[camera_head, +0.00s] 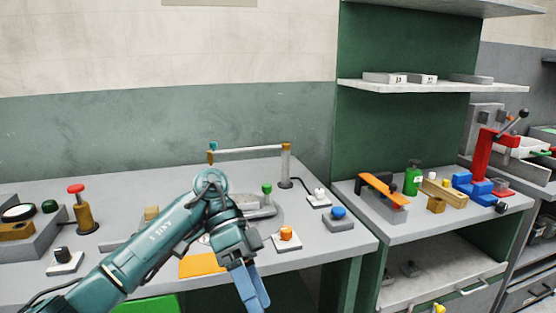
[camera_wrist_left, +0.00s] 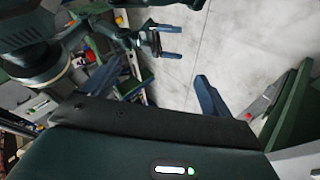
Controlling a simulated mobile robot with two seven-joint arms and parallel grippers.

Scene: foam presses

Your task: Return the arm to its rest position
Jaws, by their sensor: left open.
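My left arm (camera_head: 150,245) comes in from the left in the head view and reaches over the front of the grey workbench. My left gripper (camera_head: 250,287) hangs down at the bench's front edge, its blue fingers seen nearly edge-on. It is open, with nothing seen between the fingers. In the left wrist view, one blue finger (camera_wrist_left: 210,102) shows over the pale floor. My right gripper (camera_wrist_left: 173,42) is also in that view, with two blue fingers apart and nothing between them. The right arm is not in the head view.
The workbench (camera_head: 310,262) holds a red-topped plunger (camera_head: 80,210), an orange button (camera_head: 286,234), a blue button (camera_head: 339,214) and an orange sheet (camera_head: 203,265) close to my arm. A metal bar frame (camera_head: 250,151) stands behind. A second bench with a red press (camera_head: 492,150) is at right.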

